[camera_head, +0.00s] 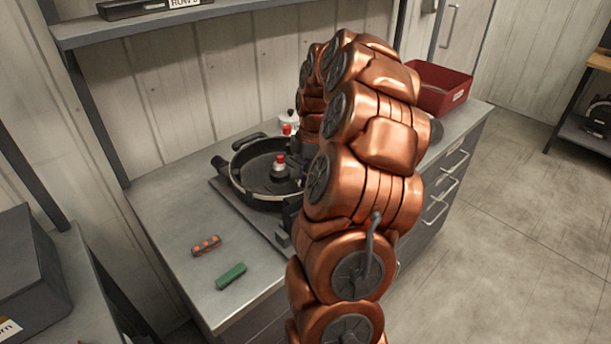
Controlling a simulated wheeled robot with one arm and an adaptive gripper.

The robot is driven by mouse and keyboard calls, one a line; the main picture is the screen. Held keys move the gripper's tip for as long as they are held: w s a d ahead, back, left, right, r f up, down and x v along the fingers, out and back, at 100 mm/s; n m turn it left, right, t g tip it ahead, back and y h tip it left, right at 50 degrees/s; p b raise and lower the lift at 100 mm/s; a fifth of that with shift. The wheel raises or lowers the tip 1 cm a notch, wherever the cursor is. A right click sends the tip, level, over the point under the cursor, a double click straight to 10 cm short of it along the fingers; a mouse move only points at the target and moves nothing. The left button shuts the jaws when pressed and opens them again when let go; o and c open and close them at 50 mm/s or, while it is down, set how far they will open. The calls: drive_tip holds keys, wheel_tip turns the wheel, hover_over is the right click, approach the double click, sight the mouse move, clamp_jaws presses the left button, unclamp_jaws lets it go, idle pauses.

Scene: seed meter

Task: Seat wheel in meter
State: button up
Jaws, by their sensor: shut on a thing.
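The seed meter (252,196) is a round black housing with a pale rim and a dark open bowl, on a grey base plate on the metal counter. A small red-capped metal post (279,166) shows in its bowl. My copper arm rises in front of the meter's right side and bends over at the top. I cannot make out a wheel for certain. A dark round edge (436,129) shows just right of the arm on the counter, mostly hidden.
A red bin (441,88) stands at back right. Floor on the right is clear.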

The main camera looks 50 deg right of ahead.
drive_tip(key=o, duration=1)
drive_tip(key=shift+c, duration=0.2)
drive_tip(key=shift+c, duration=0.4)
drive_tip(key=shift+r, duration=0.1)
drive_tip(key=shift+r, duration=0.9)
wheel_tip(320, 180, up, 8)
drive_tip(key=p, duration=0.1)
drive_tip(key=shift+f+p, duration=0.25)
drive_tip(key=shift+p, duration=0.1)
